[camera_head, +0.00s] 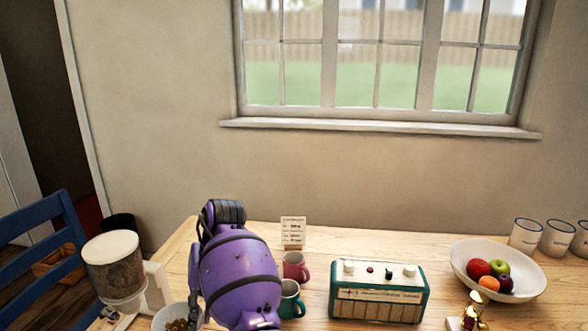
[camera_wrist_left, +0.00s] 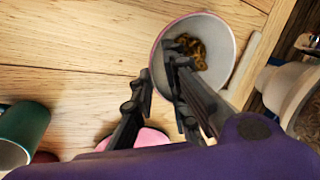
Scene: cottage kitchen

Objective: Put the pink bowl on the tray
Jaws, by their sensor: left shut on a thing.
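The pink bowl (camera_wrist_left: 227,50) has a pink outside and rim, a white inside, and brown bits at the bottom. It shows at the lower edge of the head view (camera_head: 161,317), left of my purple arm. My left gripper (camera_wrist_left: 158,76) is shut on the bowl's near wall, one finger inside and one outside. In the head view my arm hides this gripper. Whether the bowl touches the table is unclear. I cannot make out a tray in either view.
A dispenser (camera_head: 114,268) stands left of the bowl. A red mug (camera_head: 295,267), a green mug (camera_head: 290,302) and a green radio (camera_head: 378,292) stand right of my arm. A white fruit bowl (camera_head: 522,270) is farther right. A pink surface (camera_wrist_left: 152,138) lies partly hidden below my gripper.

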